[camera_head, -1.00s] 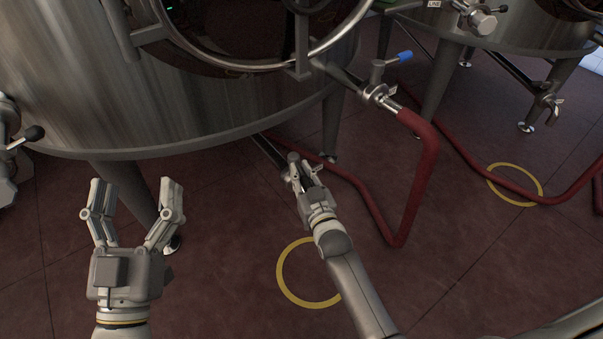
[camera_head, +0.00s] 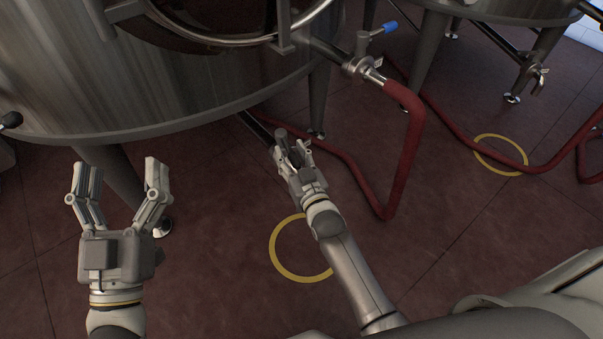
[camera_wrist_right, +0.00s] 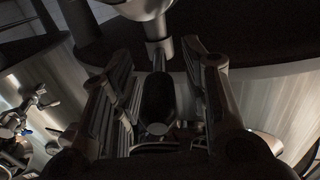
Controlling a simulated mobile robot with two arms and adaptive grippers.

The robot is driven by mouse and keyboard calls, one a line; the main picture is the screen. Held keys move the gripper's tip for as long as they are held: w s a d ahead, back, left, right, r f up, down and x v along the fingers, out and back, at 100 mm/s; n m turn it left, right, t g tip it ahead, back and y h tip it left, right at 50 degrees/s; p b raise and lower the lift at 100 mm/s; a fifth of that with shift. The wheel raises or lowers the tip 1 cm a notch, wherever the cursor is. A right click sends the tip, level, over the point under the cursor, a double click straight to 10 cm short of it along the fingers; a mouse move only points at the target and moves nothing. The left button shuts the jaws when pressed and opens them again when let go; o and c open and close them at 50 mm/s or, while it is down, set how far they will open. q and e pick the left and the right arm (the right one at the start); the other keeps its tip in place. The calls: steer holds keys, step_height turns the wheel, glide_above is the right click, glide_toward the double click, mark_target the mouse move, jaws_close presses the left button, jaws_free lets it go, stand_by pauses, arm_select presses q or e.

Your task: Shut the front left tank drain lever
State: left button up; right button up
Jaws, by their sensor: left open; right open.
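The near steel tank (camera_head: 150,85) fills the upper left of the head view. A dark drain pipe (camera_head: 256,127) shows under its lower edge. My right gripper (camera_head: 291,150) is open at the end of this pipe and covers most of the drain valve there. In the right wrist view, a dark lever handle (camera_wrist_right: 158,98) lies between the two spread fingers of my right gripper (camera_wrist_right: 160,70). Its stem leads up to a shiny metal valve part (camera_wrist_right: 148,10). Contact with the fingers cannot be told. My left gripper (camera_head: 117,178) is open and empty at the left, in front of a tank leg.
A valve with a blue-tipped lever (camera_head: 389,27) and a red hose (camera_head: 408,150) is right of my right gripper. A yellow floor ring (camera_head: 274,262) lies below my right arm. A second tank (camera_head: 500,10) stands at the upper right. The red-brown floor between is mostly clear.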

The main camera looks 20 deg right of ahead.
steer(key=s, duration=1)
steer(key=shift+d, duration=0.25)
steer(key=shift+s, duration=0.1)
